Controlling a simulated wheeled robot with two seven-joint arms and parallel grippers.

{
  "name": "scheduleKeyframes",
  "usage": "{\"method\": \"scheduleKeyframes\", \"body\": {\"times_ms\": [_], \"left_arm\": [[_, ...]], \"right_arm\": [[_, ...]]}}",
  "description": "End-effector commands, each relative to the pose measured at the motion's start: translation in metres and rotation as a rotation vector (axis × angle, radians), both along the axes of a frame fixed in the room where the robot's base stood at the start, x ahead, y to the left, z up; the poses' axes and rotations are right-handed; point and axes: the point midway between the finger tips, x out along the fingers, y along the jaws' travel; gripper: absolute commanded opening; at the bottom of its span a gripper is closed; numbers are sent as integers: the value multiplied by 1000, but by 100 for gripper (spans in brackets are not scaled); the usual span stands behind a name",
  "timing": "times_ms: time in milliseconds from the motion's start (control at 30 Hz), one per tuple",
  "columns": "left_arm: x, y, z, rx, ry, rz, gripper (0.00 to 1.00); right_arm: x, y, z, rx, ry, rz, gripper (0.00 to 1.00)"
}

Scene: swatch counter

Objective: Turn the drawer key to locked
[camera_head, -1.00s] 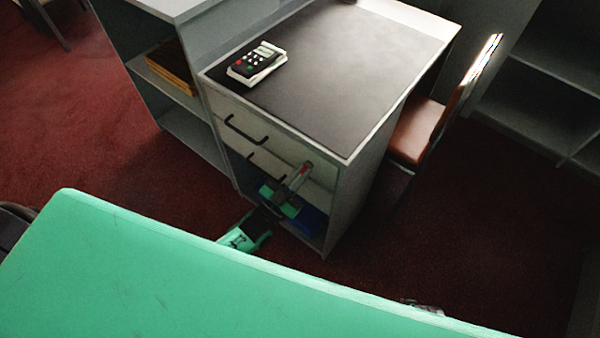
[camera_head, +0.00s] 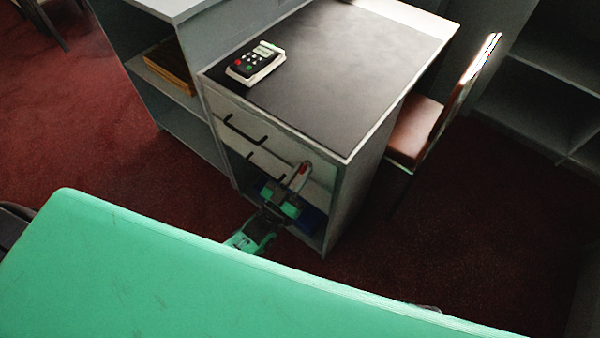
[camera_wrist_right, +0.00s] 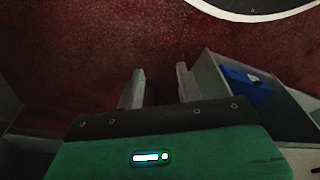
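The grey desk unit (camera_head: 341,200) has drawers on its front with dark bar handles, an upper one (camera_head: 244,132) and a lower one (camera_head: 265,158). I cannot make out the key or lock clearly, nor whether the fingers are closed on anything. My right gripper (camera_wrist_right: 158,82) is open and empty above the dark red carpet in the right wrist view.
A card terminal (camera_head: 256,62) lies on the dark desktop (camera_head: 345,50). A blue object (camera_wrist_right: 246,84) sits in the unit's open lower part. A brown chair (camera_head: 415,130) stands at the right. A shelf unit (camera_head: 165,115) adjoins at the left. A green surface (camera_head: 200,285) fills the foreground.

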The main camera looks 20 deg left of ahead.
Motion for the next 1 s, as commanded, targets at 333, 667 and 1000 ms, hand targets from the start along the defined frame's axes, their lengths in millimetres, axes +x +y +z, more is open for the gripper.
{"method": "scheduleKeyframes", "body": {"times_ms": [333, 667, 1000], "left_arm": [[-1, 0, 0, 1, -2, -1, 30], [-43, 15, -21, 1, 3, -1, 30], [-104, 37, -47, 0, 1, 0, 30]], "right_arm": [[0, 0, 0, 0, 1, 0, 36], [3, 1, 9, 1, -1, 0, 36], [5, 2, 28, 5, -16, -3, 36]]}}
